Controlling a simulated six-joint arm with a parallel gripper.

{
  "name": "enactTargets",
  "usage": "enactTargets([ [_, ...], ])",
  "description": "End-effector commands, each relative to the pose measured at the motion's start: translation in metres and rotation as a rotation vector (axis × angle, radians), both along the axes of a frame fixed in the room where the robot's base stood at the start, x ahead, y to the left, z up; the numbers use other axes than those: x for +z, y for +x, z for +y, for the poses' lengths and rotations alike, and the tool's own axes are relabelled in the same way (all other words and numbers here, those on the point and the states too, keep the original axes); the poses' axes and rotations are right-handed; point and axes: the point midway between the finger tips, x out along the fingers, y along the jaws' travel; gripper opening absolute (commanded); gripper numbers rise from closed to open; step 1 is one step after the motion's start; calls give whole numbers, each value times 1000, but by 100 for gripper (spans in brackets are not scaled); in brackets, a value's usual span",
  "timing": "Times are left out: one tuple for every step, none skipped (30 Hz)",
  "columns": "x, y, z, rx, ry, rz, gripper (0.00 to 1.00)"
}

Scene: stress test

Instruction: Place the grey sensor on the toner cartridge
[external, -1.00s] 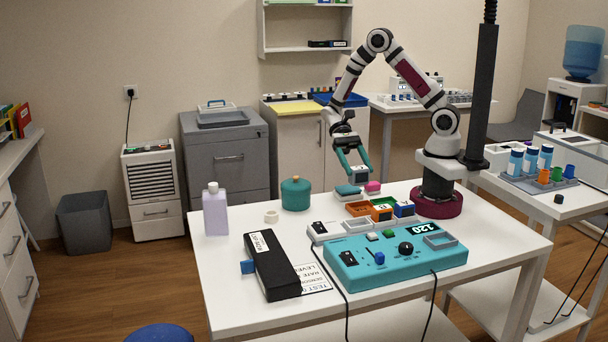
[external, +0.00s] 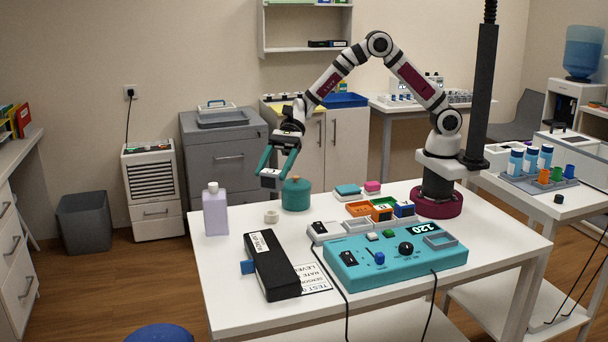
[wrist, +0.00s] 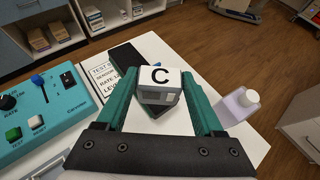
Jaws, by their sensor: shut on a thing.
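My gripper (external: 271,176) is shut on the grey sensor (external: 269,180), a small block. In the wrist view my gripper (wrist: 160,88) has its teal fingers on either side of the grey sensor (wrist: 160,78), whose pale face bears a black "C". The sensor is held in the air near the teal lidded jar, towards the back left of the white table. The toner cartridge (external: 270,266) is a long black box lying at the table's front left. It also shows in the wrist view (wrist: 126,54), partly hidden by the sensor and a finger. Sensor and cartridge are apart.
The teal jar (external: 296,196), a small pale ring (external: 271,217) and a lilac bottle (external: 215,212) stand at the table's left. A teal control box (external: 397,256) with a cable is right of the cartridge. Coloured bins (external: 381,213) are behind it.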

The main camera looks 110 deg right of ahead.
Motion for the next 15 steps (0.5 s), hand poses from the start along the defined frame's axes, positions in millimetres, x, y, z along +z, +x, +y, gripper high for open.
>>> enactTargets([
  [5,9,7,-28,-1,-3,9],
  [7,14,9,-47,-1,-1,9],
  [8,18,13,-64,-1,-1,9],
  [7,21,16,-73,1,-1,9],
  [5,24,21,-79,1,1,9],
  [-1,27,30,-81,2,3,9],
  [-6,29,39,-80,0,3,9],
  [-12,32,48,-80,3,5,9],
  [-20,35,61,-80,1,5,9],
  [-27,38,70,-79,1,5,9],
  [-32,41,79,-78,1,4,9],
  [-39,45,90,-79,-1,4,9],
  [-44,47,97,-79,1,4,9],
  [-48,49,104,-80,1,3,9],
  [-53,52,111,-81,-1,2,9],
])
